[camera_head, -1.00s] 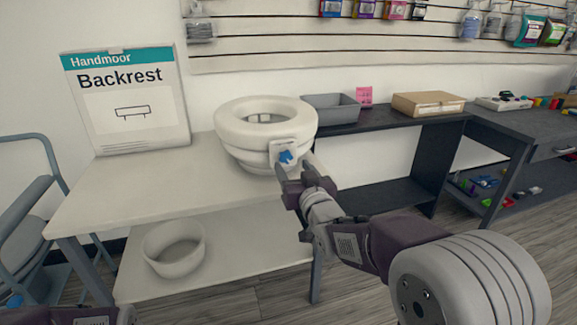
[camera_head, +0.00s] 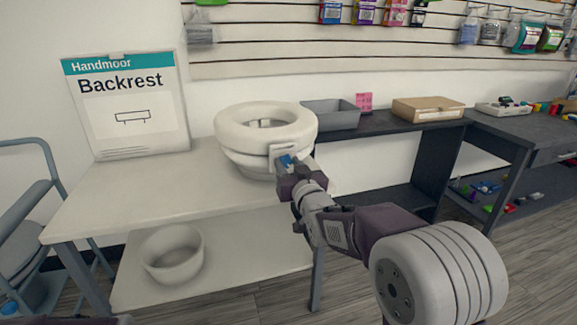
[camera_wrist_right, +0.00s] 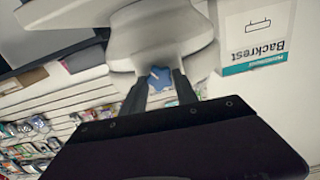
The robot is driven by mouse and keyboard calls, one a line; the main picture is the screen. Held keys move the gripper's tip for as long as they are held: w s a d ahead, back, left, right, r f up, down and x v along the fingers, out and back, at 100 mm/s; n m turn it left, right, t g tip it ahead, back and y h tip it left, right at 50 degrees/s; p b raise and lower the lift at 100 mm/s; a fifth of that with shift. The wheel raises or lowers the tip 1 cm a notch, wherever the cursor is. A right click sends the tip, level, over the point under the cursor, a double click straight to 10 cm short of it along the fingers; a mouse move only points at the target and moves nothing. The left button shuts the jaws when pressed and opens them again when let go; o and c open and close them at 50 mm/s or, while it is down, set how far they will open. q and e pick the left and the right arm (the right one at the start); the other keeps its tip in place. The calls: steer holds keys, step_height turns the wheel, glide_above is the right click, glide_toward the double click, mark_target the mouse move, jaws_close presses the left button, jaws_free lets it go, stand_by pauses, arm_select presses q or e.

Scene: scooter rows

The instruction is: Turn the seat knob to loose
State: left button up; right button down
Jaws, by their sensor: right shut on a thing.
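The white ring-shaped raised seat (camera_head: 265,122) stands on a white table. The blue seat knob (camera_head: 285,160) sits on a white bracket at the seat's front and is mostly hidden behind my right gripper (camera_head: 289,168). In the right wrist view the star-shaped blue knob (camera_wrist_right: 160,77) shows between the two dark fingers of my right gripper (camera_wrist_right: 161,82), which is shut on it. The knob's turned position cannot be read. My left gripper is out of view.
The white table (camera_head: 110,190) has free room at the left, before the Backrest sign (camera_head: 125,105). A white bowl (camera_head: 172,255) is on its lower shelf. A grey bin (camera_head: 330,115) and a cardboard box (camera_head: 428,109) stand on a dark bench. A grey-framed chair (camera_head: 25,225) is at far left.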

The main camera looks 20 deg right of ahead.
steer(key=n+b, duration=0.1)
steer(key=n, duration=0.4)
steer(key=shift+f+n+b, duration=0.1)
steer(key=shift+n+b, duration=0.3)
steer(key=n+b, duration=0.1)
steer(key=n, duration=0.4)
steer(key=shift+a+b, duration=0.1)
steer(key=shift+b, duration=0.25)
steer(key=n+b, duration=0.2)
steer(key=n, duration=0.3)
steer(key=shift+f+n, duration=0.15)
steer(key=shift+n, duration=0.25)
steer(key=shift+n+b, duration=0.75)
steer(key=shift+n, duration=1.45)
steer(key=c, duration=0.9)
jaws_free()
steer(key=shift+c, duration=0.2)
steer(key=shift+s, duration=0.1)
